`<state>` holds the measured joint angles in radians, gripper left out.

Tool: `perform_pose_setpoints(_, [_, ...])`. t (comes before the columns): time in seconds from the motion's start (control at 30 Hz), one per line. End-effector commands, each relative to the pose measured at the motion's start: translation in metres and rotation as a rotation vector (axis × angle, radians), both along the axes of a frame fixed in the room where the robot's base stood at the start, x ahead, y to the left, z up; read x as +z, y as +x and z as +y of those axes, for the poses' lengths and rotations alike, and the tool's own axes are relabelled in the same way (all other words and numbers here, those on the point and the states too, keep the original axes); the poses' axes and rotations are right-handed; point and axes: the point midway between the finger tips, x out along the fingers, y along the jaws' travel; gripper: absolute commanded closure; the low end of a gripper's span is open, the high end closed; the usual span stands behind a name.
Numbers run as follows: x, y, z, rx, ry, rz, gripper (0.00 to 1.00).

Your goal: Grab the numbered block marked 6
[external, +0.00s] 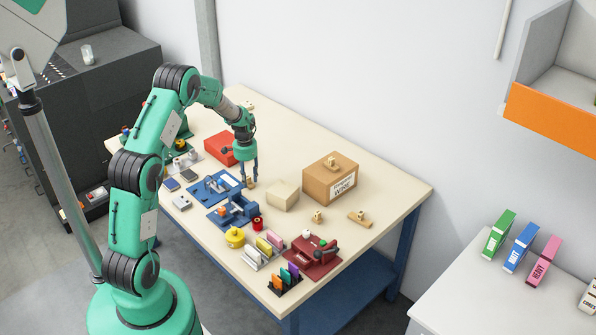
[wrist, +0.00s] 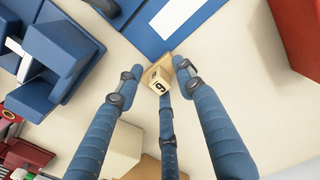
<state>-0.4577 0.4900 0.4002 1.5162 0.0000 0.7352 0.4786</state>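The small wooden block marked 6 (wrist: 155,82) shows in the wrist view, tilted in the picture, with a plain tan wooden piece (wrist: 150,67) against it. My gripper (wrist: 160,75) has three blue fingers spread around the block. A gap shows between the left fingertip and the block; the third finger partly covers its lower right side. In the external view my gripper (external: 249,172) points down over the table, with the small tan block (external: 251,184) at its fingertips. Its number cannot be read there.
A blue mat (external: 206,190) and blue fixture (external: 235,209) lie close by. A red box (external: 219,147), cream block (external: 283,195) and cardboard box (external: 318,183) stand around my gripper. Other small wooden pieces (external: 318,216) are on the table (external: 385,190). The far right end is clear.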

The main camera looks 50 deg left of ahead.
Motion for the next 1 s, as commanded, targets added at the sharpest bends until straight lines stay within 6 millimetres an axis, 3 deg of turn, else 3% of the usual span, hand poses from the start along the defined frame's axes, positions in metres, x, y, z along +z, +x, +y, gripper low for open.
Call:
perform_pose_setpoints(0.1, [0.000, 0.000, 0.000, 0.000, 0.000, 0.000, 0.62])
perform_pose_setpoints(0.3, [0.000, 0.000, 0.000, 0.000, 0.000, 0.000, 1.00])
perform_pose_setpoints(0.73, [0.004, 0.000, 0.000, 0.000, 0.000, -0.001, 0.99])
perform_pose_setpoints(1.0, [0.033, 0.001, 0.000, 0.000, 0.001, -0.002, 0.99])
